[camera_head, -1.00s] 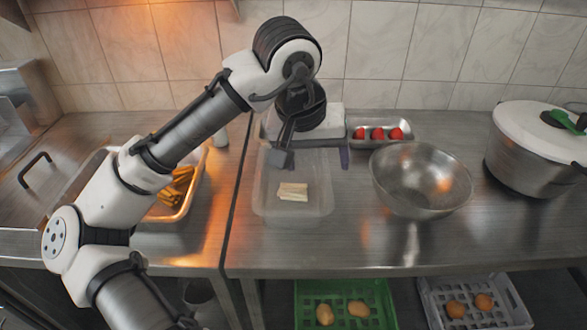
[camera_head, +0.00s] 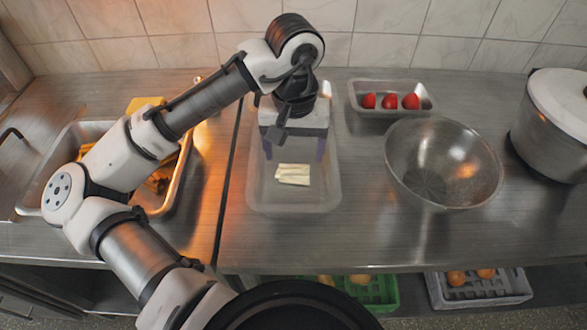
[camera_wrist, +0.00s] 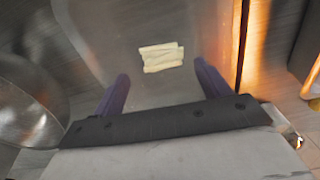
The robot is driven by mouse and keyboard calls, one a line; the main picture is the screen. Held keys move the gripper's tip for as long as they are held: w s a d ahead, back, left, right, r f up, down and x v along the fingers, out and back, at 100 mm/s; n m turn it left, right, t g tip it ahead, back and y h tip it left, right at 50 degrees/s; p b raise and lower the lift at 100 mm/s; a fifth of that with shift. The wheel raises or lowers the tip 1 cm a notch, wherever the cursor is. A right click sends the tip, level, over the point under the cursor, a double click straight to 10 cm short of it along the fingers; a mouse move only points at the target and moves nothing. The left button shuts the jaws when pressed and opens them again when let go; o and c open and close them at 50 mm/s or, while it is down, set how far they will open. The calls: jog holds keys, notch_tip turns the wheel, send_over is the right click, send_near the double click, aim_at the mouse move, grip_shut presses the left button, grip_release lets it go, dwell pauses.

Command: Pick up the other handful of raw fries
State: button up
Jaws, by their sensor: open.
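A small bundle of pale raw fries (camera_head: 293,174) lies in the clear plastic container (camera_head: 262,205) on the steel counter. The bundle also shows in the wrist view (camera_wrist: 162,57), beyond my fingertips and roughly between their lines. My gripper (camera_head: 293,153) is over the back part of the container, with its two purple fingers spread apart. In the wrist view the open gripper (camera_wrist: 160,84) has nothing between its fingers. The fries are apart from both fingers.
A steel bowl (camera_head: 442,165) stands right of the container, with a tray (camera_head: 392,111) of red pieces behind it. A lidded pot (camera_head: 555,140) is at the far right. A metal tray (camera_head: 178,185) with golden fries is on the left. Crates of potatoes sit below.

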aim_at(293, 168)
jog(key=shift+w+a+f+p, duration=0.1)
jog(key=shift+w+f+p, duration=0.1)
jog(key=shift+f, duration=0.9)
jog(key=shift+w+d+f+p, duration=0.1)
jog(key=shift+f+p, duration=0.15)
jog(key=shift+f, duration=0.8)
jog(key=shift+w+a+f+p, duration=0.1)
jog(key=shift+w+f+p, duration=0.1)
jog(key=shift+f, duration=0.9)
jog(key=c, duration=0.7)
jog(key=shift+c, duration=0.2)
jog(key=shift+r, duration=0.1)
